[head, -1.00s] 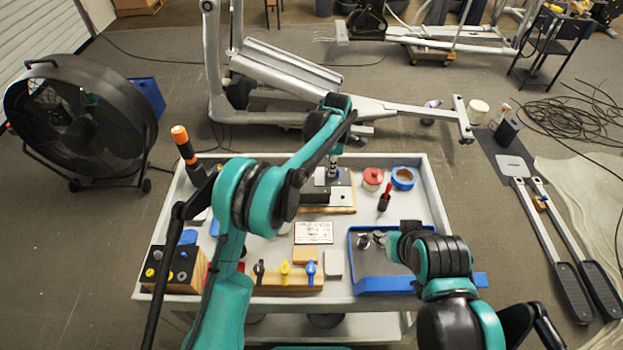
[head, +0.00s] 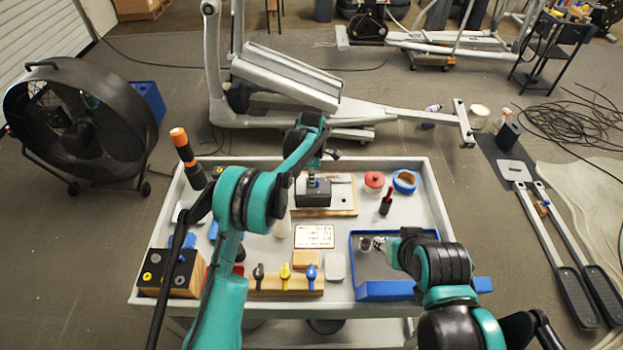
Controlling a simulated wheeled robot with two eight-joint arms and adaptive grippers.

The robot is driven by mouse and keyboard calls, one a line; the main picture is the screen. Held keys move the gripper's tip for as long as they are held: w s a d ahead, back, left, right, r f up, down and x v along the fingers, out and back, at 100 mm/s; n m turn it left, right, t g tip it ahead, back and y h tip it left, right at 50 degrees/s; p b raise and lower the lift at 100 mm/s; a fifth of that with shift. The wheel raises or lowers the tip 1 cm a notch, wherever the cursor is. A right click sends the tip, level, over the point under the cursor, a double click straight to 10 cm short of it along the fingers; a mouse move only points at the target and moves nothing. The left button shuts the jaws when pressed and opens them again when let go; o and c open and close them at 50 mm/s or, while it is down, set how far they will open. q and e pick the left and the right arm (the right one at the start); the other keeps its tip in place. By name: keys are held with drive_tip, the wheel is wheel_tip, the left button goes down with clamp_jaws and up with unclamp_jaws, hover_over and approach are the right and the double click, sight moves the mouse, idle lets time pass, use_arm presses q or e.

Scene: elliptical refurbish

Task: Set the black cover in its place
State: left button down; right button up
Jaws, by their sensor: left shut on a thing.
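The black cover (head: 314,195) is a dark box-shaped piece with a small post on top. It is over the left part of a wooden board with a light metal plate (head: 342,197), in the back middle of the cart. I cannot tell whether it touches the board. My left gripper (head: 312,176) is above it, shut on its top post, partly hidden by my arm. My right gripper (head: 382,244) is over the blue tray (head: 385,291), close to small metal fittings (head: 366,243); its fingers are too small to read.
On the cart (head: 435,200) stand a red-lidded jar (head: 374,180), blue tape (head: 405,181), a red-handled tool (head: 386,202), a printed card (head: 314,236) and a wooden block with coloured knobs (head: 285,284). A black button box (head: 168,270) is front left.

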use_arm(q)
drive_tip(key=shift+f, duration=0.2)
drive_tip(key=c, duration=1.6)
unclamp_jaws()
drive_tip(key=shift+r, duration=0.15)
